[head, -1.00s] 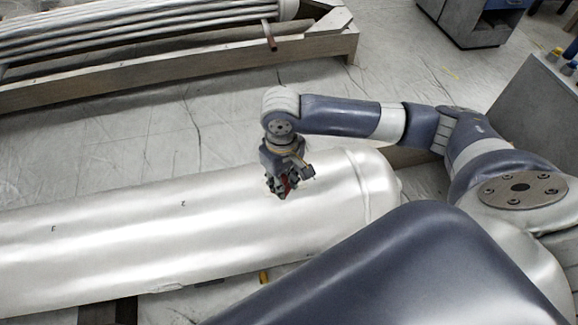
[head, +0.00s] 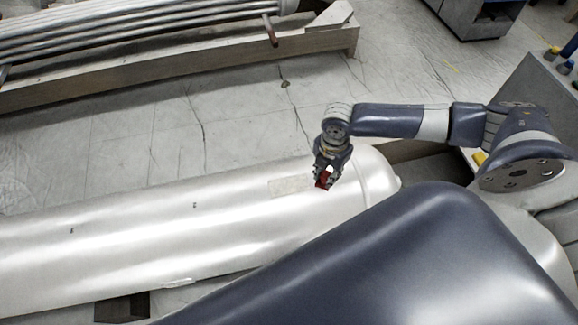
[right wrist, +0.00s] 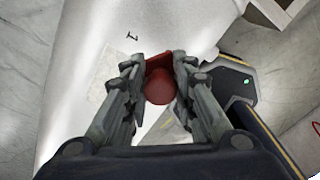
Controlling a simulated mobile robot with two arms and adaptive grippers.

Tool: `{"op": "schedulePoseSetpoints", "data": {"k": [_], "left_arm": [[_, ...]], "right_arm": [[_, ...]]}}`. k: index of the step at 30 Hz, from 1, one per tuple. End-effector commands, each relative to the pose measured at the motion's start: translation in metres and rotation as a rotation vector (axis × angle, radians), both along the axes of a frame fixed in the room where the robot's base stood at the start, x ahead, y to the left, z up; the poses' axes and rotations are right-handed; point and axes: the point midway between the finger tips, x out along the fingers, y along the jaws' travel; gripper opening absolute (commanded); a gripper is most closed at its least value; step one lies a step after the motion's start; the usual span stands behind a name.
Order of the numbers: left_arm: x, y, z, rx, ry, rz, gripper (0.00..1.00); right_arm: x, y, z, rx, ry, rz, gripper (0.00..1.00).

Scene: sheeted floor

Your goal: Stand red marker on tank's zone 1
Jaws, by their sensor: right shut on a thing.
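The tank (head: 130,236) is a long shiny silver cylinder lying on its side across the head view, with small dark marks along its top. A pale rectangular patch (head: 288,186) lies near its right end; in the right wrist view the patch (right wrist: 98,80) has a small dark mark like a 1 beside it. My right gripper (head: 325,181) is shut on the red marker (head: 323,180), over the tank just right of the patch. The right wrist view shows the marker (right wrist: 159,86) between both fingers. I cannot tell whether it touches the tank. My left gripper is out of view.
A wooden frame (head: 180,75) holding metal tubes lies at the back left, with a red-brown rod (head: 270,30) at its end. A grey cabinet (head: 478,22) stands at the back right.

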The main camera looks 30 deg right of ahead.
Motion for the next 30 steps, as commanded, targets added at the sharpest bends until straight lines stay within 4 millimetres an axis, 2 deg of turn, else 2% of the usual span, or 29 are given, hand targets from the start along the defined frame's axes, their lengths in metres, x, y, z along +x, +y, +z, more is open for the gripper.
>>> {"op": "schedulePoseSetpoints", "data": {"k": [1, 9, 17, 20, 30], "left_arm": [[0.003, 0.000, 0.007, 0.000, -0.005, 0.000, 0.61], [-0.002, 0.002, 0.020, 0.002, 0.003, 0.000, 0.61], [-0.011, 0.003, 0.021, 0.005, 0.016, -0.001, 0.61], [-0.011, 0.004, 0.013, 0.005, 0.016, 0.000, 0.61], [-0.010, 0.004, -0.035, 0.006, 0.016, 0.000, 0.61]], "right_arm": [[-0.002, -0.009, 0.002, -0.003, 0.002, 0.076, 0.00], [-0.011, -0.041, -0.004, 0.000, 0.001, 0.470, 0.00], [-0.013, -0.052, -0.008, 0.002, -0.002, 0.637, 0.00], [-0.005, -0.040, -0.012, 0.005, -0.007, 0.651, 0.00], [0.045, 0.035, -0.024, 0.004, -0.008, 0.651, 0.00]]}}
